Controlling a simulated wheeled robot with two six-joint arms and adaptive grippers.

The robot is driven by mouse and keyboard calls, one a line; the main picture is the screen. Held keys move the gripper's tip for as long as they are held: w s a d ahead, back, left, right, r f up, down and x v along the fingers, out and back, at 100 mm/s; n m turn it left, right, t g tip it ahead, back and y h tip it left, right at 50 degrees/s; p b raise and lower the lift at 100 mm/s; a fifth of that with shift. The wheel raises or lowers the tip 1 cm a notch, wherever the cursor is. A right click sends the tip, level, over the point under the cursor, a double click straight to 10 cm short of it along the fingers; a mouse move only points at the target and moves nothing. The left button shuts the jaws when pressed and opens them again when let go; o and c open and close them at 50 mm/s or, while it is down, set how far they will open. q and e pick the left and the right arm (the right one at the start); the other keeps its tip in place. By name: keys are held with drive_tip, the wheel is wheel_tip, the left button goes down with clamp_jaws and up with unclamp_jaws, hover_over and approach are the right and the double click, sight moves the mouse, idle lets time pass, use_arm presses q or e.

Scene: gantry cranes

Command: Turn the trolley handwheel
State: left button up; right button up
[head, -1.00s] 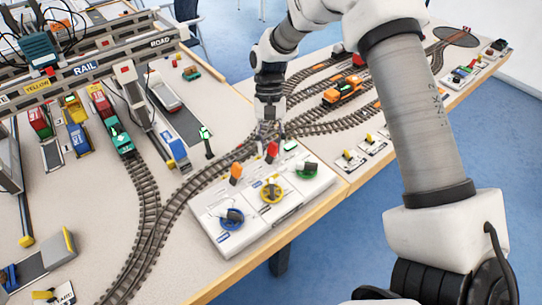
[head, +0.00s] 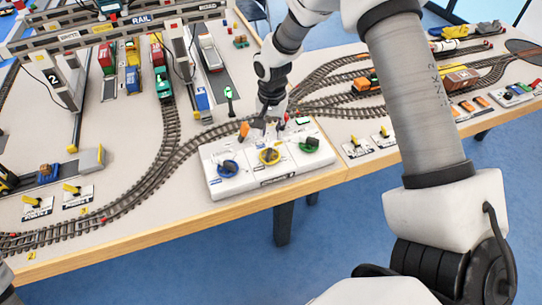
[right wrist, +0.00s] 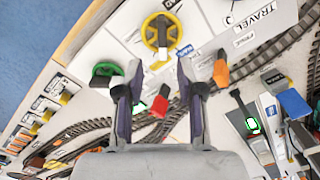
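A white control box (head: 228,190) near the table's front edge carries three handwheels: blue (head: 228,168), yellow (head: 269,156) and green (head: 310,145). I cannot read which is labelled trolley. An orange lever (head: 244,129) and a red lever stand behind them. My right gripper (head: 266,122) is over the back of the box, behind the yellow handwheel. In the right wrist view its fingers (right wrist: 158,92) are spread, with the red lever (right wrist: 160,102) showing between them. The yellow handwheel (right wrist: 161,33) lies beyond the fingertips, and the green one (right wrist: 105,72) is beside the left finger. My left gripper is out of view.
Model tracks (head: 150,190) curve behind and left of the box. A green signal post (head: 229,100) and the orange lever (right wrist: 221,70) stand close to the gripper. Small switch levers (head: 357,147) lie right of the box. A gantry (head: 130,35) spans the back left.

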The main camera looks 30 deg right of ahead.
sight(269, 151)
drive_tip(key=f, duration=0.1)
drive_tip(key=a+f+p, duration=0.1)
drive_tip(key=f, duration=0.1)
drive_tip(key=shift+w+f, duration=0.2)
drive_tip(key=f, duration=0.4)
drive_tip(key=shift+s+d+f, duration=0.15)
drive_tip(key=shift+s, duration=0.2)
drive_tip(key=shift+w+f, duration=0.1)
drive_tip(key=shift+w, duration=0.1)
clamp_jaws()
